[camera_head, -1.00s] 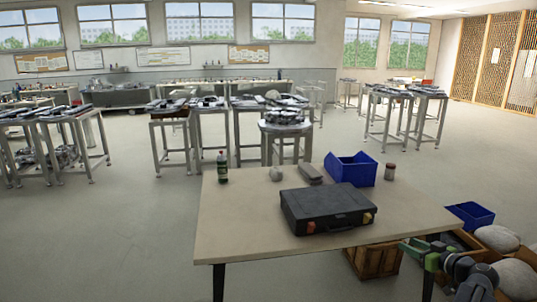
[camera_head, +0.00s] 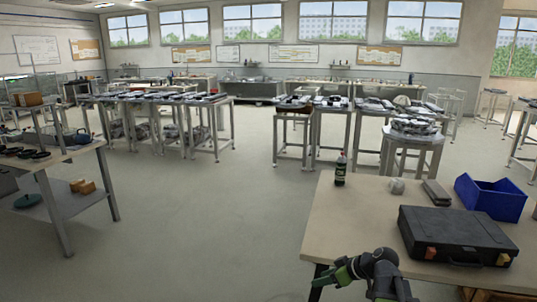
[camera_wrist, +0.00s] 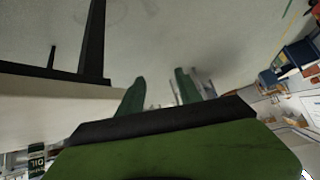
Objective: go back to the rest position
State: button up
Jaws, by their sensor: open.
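My gripper (camera_head: 328,279) is at the bottom of the head view, in front of the near left corner of the beige table (camera_head: 345,215). In the wrist view its two green fingers (camera_wrist: 160,80) stand apart with nothing between them. Nothing is held. The table's edge and a dark leg fill the left of the wrist view. I cannot tell the exact gap between gripper and table.
On the table are a black case (camera_head: 455,235), a blue bin (camera_head: 490,197), a dark bottle (camera_head: 340,168), a grey block (camera_head: 436,192) and a pale round object (camera_head: 396,186). Another bench (camera_head: 60,165) stands at left. Open floor (camera_head: 200,220) lies between them.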

jog(key=s+a+f+m+g+h, duration=0.1)
jog(key=s+a+f+g+h, duration=0.1)
jog(key=s+a+f, duration=0.3)
jog(key=s+a+f+g+h, duration=0.1)
jog(key=s+a+g+h, duration=0.15)
jog(key=a, duration=0.35)
jog(key=s+d+f+m+g+h, duration=0.1)
jog(key=s+d+m+h, duration=0.25)
jog(key=d+m, duration=0.4)
notch_tip(320, 180, up, 13)
jog(key=p, duration=1.2)
jog(key=shift+s+a+f+y+p, duration=0.2)
jog(key=shift+s+a+y+p, duration=0.1)
jog(key=shift+s+y+p, duration=0.1)
